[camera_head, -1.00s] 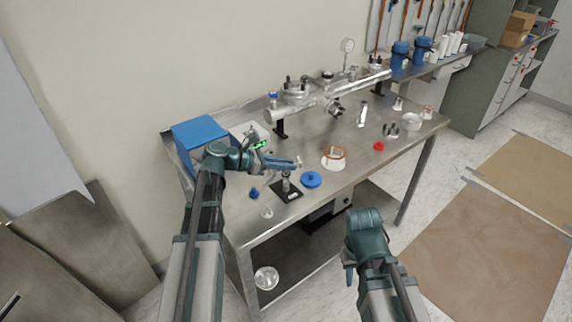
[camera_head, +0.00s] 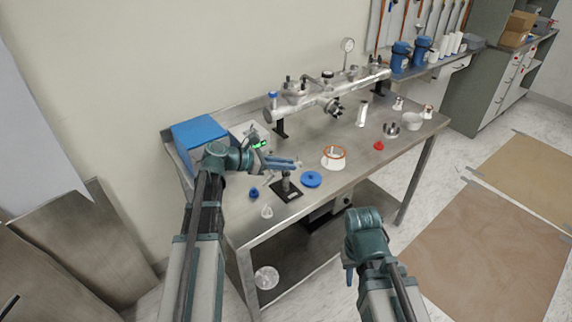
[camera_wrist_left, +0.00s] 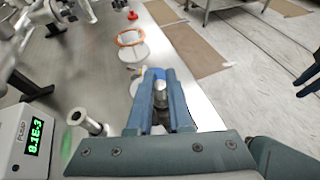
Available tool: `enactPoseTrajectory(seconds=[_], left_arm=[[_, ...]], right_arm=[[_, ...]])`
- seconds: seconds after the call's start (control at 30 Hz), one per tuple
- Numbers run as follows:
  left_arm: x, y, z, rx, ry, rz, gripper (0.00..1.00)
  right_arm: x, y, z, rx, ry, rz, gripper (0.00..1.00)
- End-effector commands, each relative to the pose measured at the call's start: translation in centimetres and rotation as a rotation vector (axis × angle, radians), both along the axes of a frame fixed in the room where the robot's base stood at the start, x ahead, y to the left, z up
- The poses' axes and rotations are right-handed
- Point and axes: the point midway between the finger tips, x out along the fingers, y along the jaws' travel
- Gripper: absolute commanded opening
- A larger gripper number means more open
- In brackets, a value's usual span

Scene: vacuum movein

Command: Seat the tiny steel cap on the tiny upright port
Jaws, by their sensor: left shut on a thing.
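The upright steel port (camera_head: 286,184) stands on a small black base plate (camera_head: 288,195) near the front edge of the steel table. My left gripper (camera_head: 296,163) is just above the port in the head view. In the left wrist view the gripper (camera_wrist_left: 161,92) is shut on a small steel piece (camera_wrist_left: 160,98), which looks like the cap. The fingers hide most of it, and I cannot tell whether it touches the port. My right gripper (camera_head: 349,277) hangs in front of the table, away from the parts; its jaw opening is not clear.
A blue disc (camera_head: 311,179) and a white part with an orange ring (camera_head: 334,158) lie right of the port. A blue cone (camera_head: 254,192) and a pale cone (camera_head: 266,211) stand left. The pump readout box (camera_wrist_left: 32,138) is close left. The steel manifold (camera_head: 320,105) spans the back.

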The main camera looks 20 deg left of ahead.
Motion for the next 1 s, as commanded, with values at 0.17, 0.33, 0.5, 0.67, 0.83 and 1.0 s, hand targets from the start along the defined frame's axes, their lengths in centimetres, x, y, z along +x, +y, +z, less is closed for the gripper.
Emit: enactPoseTrajectory(seconds=[0.17, 0.33, 0.5, 0.67, 0.83, 1.0], left_arm=[[0.0, 0.0, -0.28, 0.0, 0.0, 0.0, 0.0], [0.0, 0.0, -0.47, 0.0, 0.0, 0.0, 0.0], [0.0, -0.01, -0.66, 0.0, 0.0, 0.0, 0.0], [0.0, 0.0, -0.84, 0.0, 0.0, 0.0, 0.0], [0.0, 0.0, -0.9, 0.0, 0.0, 0.0, 0.0], [0.01, 0.0, -0.88, -0.001, -0.001, 0.0, 0.0]], right_arm=[[0.0, 0.0, -0.28, 0.0, 0.0, 0.0, 0.27], [0.0, 0.0, -0.47, 0.0, 0.0, 0.0, 0.27], [0.0, 0.0, -0.66, 0.0, 0.0, 0.0, 0.27], [0.0, 0.0, -0.85, 0.0, 0.0, 0.0, 0.27], [0.0, 0.0, -0.91, 0.0, 0.0, 0.0, 0.27], [0.0, -0.01, -0.89, 0.0, 0.0, 0.0, 0.27]])
